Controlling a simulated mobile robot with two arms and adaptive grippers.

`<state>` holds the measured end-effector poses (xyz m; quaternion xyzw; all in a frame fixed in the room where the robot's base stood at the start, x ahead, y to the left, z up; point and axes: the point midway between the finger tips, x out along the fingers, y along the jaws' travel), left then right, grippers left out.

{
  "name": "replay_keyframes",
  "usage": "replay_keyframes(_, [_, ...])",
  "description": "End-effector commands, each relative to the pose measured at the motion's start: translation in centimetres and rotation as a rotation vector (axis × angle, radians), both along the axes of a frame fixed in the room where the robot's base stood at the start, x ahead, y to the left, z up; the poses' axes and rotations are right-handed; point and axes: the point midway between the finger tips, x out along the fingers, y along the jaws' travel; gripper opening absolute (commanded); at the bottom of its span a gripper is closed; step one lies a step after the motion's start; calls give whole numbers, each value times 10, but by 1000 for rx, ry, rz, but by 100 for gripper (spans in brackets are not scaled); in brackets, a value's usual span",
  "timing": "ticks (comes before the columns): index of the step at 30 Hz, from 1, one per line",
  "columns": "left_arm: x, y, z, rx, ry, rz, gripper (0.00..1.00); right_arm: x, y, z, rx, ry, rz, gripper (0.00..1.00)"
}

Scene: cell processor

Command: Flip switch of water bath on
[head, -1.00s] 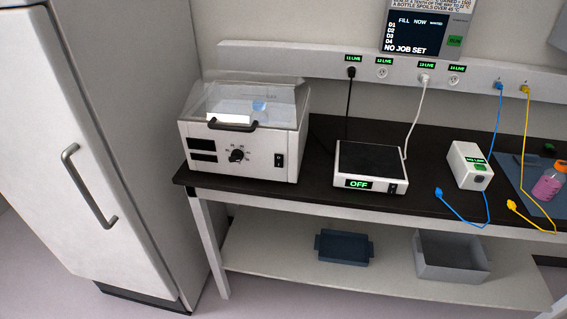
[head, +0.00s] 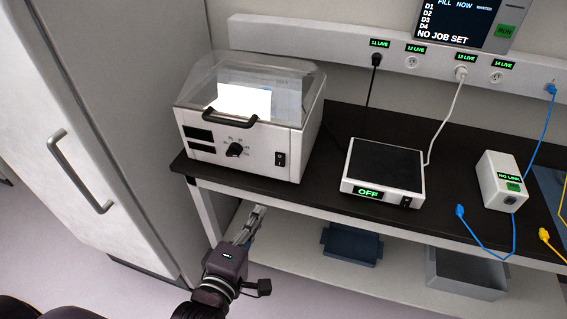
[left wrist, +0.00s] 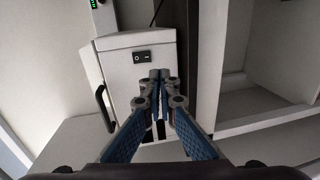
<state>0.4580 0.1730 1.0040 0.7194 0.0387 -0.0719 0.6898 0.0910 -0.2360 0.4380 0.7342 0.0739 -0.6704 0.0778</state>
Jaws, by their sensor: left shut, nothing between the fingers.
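The water bath (head: 243,155) is a white box with a clear lid and a black handle, at the left end of the dark bench. Its black rocker switch (head: 280,159) is on the lower right of the front, beside a dial. The switch also shows in the left wrist view (left wrist: 142,57), just above and left of my fingertips. My left gripper (head: 252,220) is shut and empty, below and in front of the bench edge in the head view. In the left wrist view its fingertips (left wrist: 160,75) are together, apart from the switch. My right gripper is not seen.
A black-topped plate device (head: 385,166) reading OFF stands right of the bath, with a NO LINK box (head: 503,180) beyond. Cables hang from the wall rail (head: 330,42). A tall white cabinet (head: 100,120) stands left. Bins (head: 352,246) sit on the lower shelf.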

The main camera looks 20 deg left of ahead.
Motion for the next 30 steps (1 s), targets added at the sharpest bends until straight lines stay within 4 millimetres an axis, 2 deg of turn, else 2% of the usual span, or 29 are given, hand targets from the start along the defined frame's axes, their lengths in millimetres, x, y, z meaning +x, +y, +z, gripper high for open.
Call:
replay_keyframes(1, [-1, 2, 10, -17, -14, 8, 0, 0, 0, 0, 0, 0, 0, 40])
replay_keyframes(4, [-1, 4, 20, -37, -30, 16, 0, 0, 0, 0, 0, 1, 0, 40])
replay_keyframes(17, [2, 4, 21, -38, -33, 16, 0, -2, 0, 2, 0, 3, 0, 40])
replay_keyframes(23, [25, 3, 21, -39, -34, 15, 0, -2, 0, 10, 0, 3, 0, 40])
replay_keyframes(30, [70, 2, 16, -37, -34, 14, 0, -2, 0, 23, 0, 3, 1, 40])
